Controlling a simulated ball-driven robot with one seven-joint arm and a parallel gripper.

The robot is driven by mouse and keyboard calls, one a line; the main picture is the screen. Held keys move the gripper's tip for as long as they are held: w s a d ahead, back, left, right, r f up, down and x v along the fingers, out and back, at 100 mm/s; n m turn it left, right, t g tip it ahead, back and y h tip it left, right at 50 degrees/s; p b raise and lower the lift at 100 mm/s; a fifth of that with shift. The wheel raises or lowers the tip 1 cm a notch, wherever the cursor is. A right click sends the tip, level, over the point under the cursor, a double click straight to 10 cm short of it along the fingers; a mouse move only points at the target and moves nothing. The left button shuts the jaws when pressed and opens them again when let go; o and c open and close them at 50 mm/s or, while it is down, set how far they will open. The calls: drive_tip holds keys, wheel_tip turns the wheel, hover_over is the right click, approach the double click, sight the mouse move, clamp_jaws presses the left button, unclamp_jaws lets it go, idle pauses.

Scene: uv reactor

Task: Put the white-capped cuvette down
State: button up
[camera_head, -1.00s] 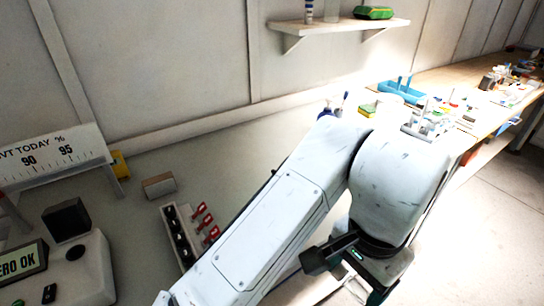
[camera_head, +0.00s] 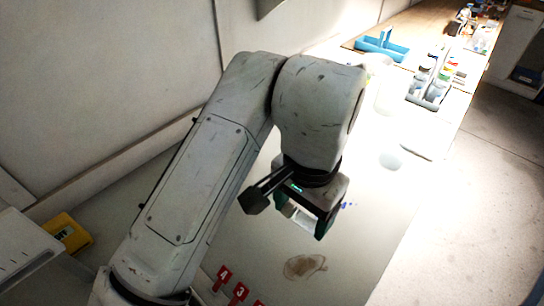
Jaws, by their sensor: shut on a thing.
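My gripper (camera_head: 303,222) is near the middle of the view, above the pale bench top. Its fingers point down and away from the camera. A small pale, clear piece shows between the fingers; it looks like the cuvette (camera_head: 300,216), and the gripper is shut on it. The cuvette's white cap cannot be made out clearly. The cuvette appears held above the bench, but its exact height cannot be told.
A brown stain (camera_head: 305,266) marks the bench below my gripper. Red numbered tags (camera_head: 239,292) stand at the bottom edge. A yellow box (camera_head: 66,232) is at left. A blue tray (camera_head: 381,46) and a grey rack (camera_head: 428,90) are at the far right.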

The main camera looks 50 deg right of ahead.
drive_tip(key=w+d+f, duration=0.2)
drive_tip(key=w+f, duration=0.1)
drive_tip(key=w+d+f+p, duration=0.1)
drive_tip(key=w+d+f, duration=0.1)
drive_tip(key=w, duration=0.2)
drive_tip(key=w+d+f, duration=0.3)
drive_tip(key=w, duration=0.1)
drive_tip(key=shift+w+f+p, duration=0.25)
drive_tip(key=shift+f+p, duration=0.05)
drive_tip(key=shift+p, duration=0.1)
drive_tip(key=shift+w+d+f, duration=0.35)
drive_tip(key=shift+w+f, duration=0.1)
drive_tip(key=shift+f, duration=1.75)
drive_tip(key=shift+f, duration=0.1)
drive_tip(key=o, duration=1.1)
